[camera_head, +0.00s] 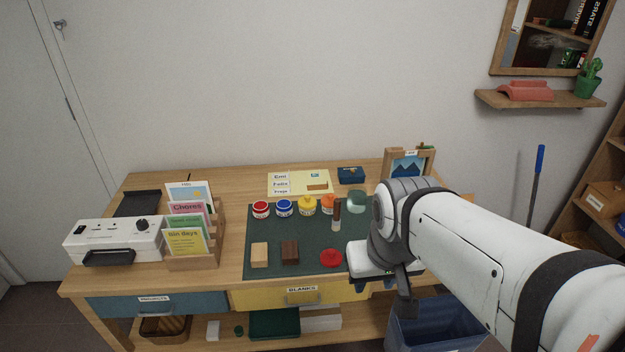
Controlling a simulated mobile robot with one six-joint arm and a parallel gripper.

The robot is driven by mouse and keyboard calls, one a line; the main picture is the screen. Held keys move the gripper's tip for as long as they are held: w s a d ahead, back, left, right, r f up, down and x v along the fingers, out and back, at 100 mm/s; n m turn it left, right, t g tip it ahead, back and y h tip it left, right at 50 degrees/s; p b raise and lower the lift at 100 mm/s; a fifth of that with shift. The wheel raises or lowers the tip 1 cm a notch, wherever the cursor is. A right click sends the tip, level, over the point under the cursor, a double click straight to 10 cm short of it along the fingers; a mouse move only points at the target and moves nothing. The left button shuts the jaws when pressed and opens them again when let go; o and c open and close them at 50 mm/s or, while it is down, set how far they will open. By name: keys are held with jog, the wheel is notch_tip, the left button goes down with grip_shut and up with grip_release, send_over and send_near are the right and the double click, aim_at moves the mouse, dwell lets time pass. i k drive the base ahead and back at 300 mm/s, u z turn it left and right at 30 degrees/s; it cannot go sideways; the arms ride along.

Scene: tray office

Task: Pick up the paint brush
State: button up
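A small item with a dark brown upper part and a pale lower part, which looks like the paint brush (337,214), is on the dark green mat (262,222), below the orange jar. Its exact shape is too small to be sure of. My gripper (376,284) is at the mat's right front edge, in front of and to the right of that item and apart from it. My arm comes in from the lower right and hides the mat's right part. The fingers are mostly hidden under the white gripper body, so their opening does not show.
Red, blue, yellow and orange paint jars (284,208) and a greenish glass jar (356,201) line the mat's back. Two wooden blocks (290,251) and a red disc (331,258) lie in front. A card holder (208,262) and white device (112,240) stand left.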

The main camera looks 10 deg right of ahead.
aim_at(336, 220)
jog(key=z, duration=0.1)
jog(key=i, duration=0.9)
jog(key=u, duration=0.05)
